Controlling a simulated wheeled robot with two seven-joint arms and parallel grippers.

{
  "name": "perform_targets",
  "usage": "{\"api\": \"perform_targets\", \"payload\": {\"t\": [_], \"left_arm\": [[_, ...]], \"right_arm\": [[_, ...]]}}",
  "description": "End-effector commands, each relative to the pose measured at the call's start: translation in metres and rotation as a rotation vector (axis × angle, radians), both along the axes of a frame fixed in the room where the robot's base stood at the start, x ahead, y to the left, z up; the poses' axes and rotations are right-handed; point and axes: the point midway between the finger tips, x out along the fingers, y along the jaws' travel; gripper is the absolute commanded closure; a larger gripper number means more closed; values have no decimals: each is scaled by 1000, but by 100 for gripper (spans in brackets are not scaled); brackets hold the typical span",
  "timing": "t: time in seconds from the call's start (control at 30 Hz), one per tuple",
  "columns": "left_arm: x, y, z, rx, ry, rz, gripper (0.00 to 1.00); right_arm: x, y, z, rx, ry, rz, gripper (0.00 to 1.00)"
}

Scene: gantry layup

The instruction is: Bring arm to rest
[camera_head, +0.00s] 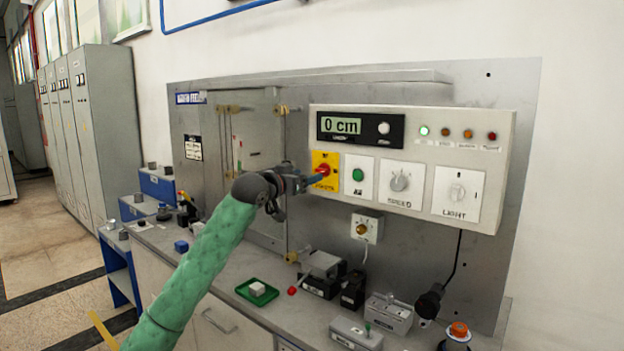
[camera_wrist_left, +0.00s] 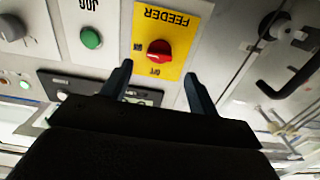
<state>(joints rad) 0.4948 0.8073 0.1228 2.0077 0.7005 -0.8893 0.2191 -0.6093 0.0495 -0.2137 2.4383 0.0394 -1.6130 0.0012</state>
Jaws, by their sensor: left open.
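My left arm, in a green sleeve, reaches up from the bottom left in the head view. Its gripper (camera_head: 309,181) is at the yellow feeder plate (camera_head: 332,158) with the red knob (camera_head: 322,170). In the left wrist view the gripper (camera_wrist_left: 158,85) is open, its two dark fingers apart. The red feeder knob (camera_wrist_left: 159,52) shows beyond and between the fingertips, with the yellow plate (camera_wrist_left: 172,22) around it. Nothing is between the fingers themselves. I cannot tell from these views whether a fingertip touches the plate. My right gripper is not in view.
The white control panel (camera_head: 455,140) carries a "0 cm" display (camera_head: 345,126), a green button (camera_head: 358,174), speed and light dials. Below, the bench (camera_head: 225,300) holds a green tray (camera_head: 257,291), several small boxes and an orange-capped bottle (camera_head: 458,332). Grey cabinets (camera_head: 105,110) stand left.

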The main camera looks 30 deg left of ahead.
Motion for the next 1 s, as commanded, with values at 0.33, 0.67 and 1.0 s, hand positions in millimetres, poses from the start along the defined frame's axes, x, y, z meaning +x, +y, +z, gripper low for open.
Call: {"api": "perform_targets", "payload": {"t": [0.33,0.67,1.0], "left_arm": [[-14,1,0,0,0,-1,40],[-13,1,0,0,0,0,40],[-16,12,-19,110,104,65,40]], "right_arm": [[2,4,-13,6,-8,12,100],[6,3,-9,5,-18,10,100],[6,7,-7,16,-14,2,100]]}}
